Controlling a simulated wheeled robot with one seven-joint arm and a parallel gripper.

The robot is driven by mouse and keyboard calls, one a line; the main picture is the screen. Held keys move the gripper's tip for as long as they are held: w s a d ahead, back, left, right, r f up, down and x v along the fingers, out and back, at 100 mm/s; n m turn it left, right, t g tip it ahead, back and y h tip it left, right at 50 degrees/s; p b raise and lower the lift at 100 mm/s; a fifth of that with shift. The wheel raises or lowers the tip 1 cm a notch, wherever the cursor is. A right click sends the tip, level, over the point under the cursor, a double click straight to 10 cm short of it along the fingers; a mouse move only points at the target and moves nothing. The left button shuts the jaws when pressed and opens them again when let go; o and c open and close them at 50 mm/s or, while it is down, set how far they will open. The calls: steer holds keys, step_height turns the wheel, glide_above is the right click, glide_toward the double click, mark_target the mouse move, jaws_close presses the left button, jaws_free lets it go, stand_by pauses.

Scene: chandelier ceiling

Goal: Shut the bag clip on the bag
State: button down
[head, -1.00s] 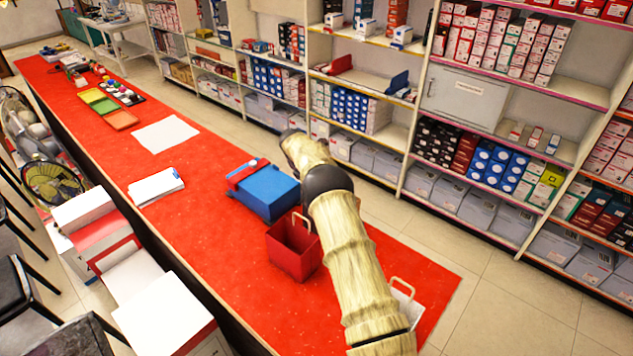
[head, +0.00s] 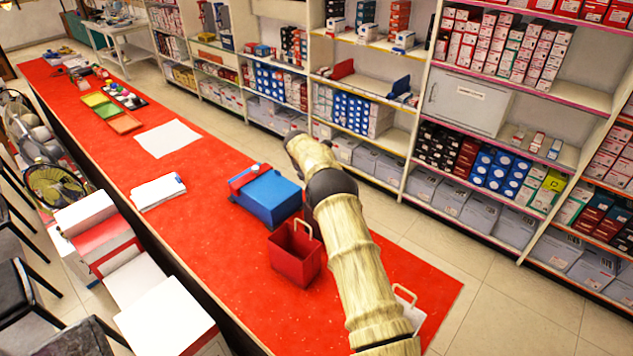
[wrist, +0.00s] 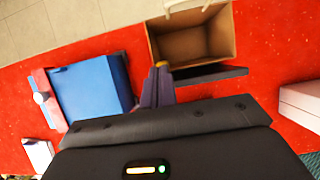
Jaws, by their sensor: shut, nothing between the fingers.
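A blue bag (head: 272,195) lies on the red counter, with a red clip (head: 248,178) across its far left end. In the wrist view the blue bag (wrist: 92,88) is at left, and the clip (wrist: 46,100) is a pinkish-red band with a round knob along its left edge. I cannot tell whether the clip is open or shut. My gripper (wrist: 159,84) shows in the wrist view, shut and empty, to the right of the blue bag and apart from the clip. In the head view my gripper cannot be made out; my arm hides part of the counter.
A red carrier bag (head: 294,255) with a pale handle stands open near the blue bag. A white bag (head: 408,300) is partly behind my arm. A white stack (head: 158,192) and a paper sheet (head: 168,138) lie farther left. Shelves (head: 420,150) stand behind the counter.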

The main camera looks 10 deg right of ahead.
steer(key=shift+r, duration=0.1)
steer(key=b+v, duration=0.4)
steer(key=v, duration=1.3)
steer(key=shift+r, duration=0.1)
steer(key=s+f+m+y, duration=0.2)
steer(key=s+m, duration=1)
steer(key=s, duration=0.8)
steer(key=s+f+m+y, duration=0.2)
steer(key=s+f+m, duration=0.2)
steer(key=s+m, duration=0.9)
steer(key=s, duration=0.7)
steer(key=shift+s+f, duration=0.35)
steer(key=shift+f, duration=0.05)
